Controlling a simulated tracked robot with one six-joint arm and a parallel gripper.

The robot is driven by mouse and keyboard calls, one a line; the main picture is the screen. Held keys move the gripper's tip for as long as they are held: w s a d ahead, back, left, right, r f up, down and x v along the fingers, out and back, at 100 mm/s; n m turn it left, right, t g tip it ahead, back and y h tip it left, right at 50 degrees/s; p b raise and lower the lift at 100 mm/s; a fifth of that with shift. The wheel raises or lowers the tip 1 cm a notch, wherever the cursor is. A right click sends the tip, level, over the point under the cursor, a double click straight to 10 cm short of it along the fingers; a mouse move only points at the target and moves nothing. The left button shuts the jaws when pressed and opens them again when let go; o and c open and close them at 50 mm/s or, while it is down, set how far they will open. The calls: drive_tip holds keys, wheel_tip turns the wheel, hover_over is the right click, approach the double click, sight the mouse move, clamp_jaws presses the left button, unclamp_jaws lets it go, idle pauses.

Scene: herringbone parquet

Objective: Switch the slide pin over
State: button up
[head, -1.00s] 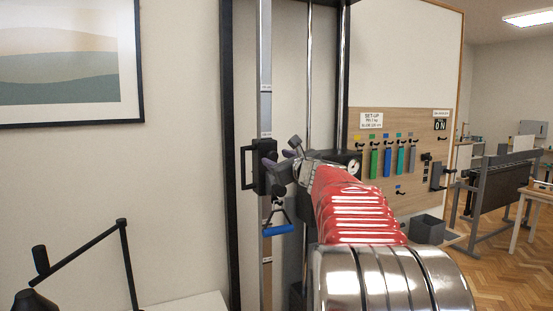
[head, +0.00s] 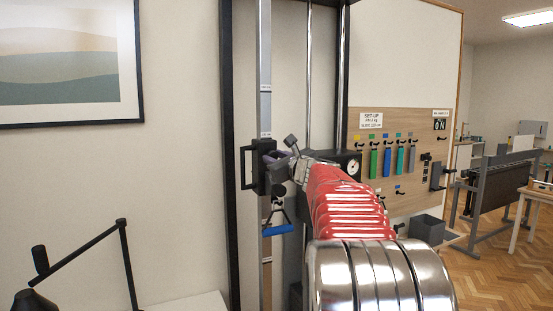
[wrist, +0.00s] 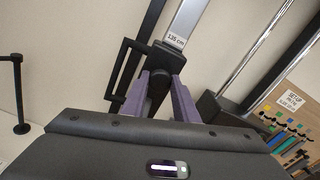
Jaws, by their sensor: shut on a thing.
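The slide pin is a dark round knob (wrist: 157,92) on the black carriage (wrist: 164,60), which rides the pale upright rail (wrist: 187,30). A label on the rail by the carriage reads about 135 cm in the wrist view. My gripper (wrist: 156,88) has its two purple fingers shut on the knob, one on each side. In the head view my gripper (head: 277,160) reaches the carriage from the right and covers most of the knob. The black side handle (head: 247,167) sticks out to the left of the carriage. The pin's inner end is hidden.
A blue grip (head: 277,230) hangs below the carriage. A black block with a round dial (head: 353,168) stands behind my arm. Chrome guide rods (head: 309,70) run beside the rail. A peg board (head: 398,160) with coloured weights stands at right.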

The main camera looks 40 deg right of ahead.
clamp_jaws()
drive_tip(key=shift+v, duration=0.9)
drive_tip(key=o, duration=0.5)
unclamp_jaws()
drive_tip(key=shift+s, duration=0.1)
drive_tip(key=o, duration=0.3)
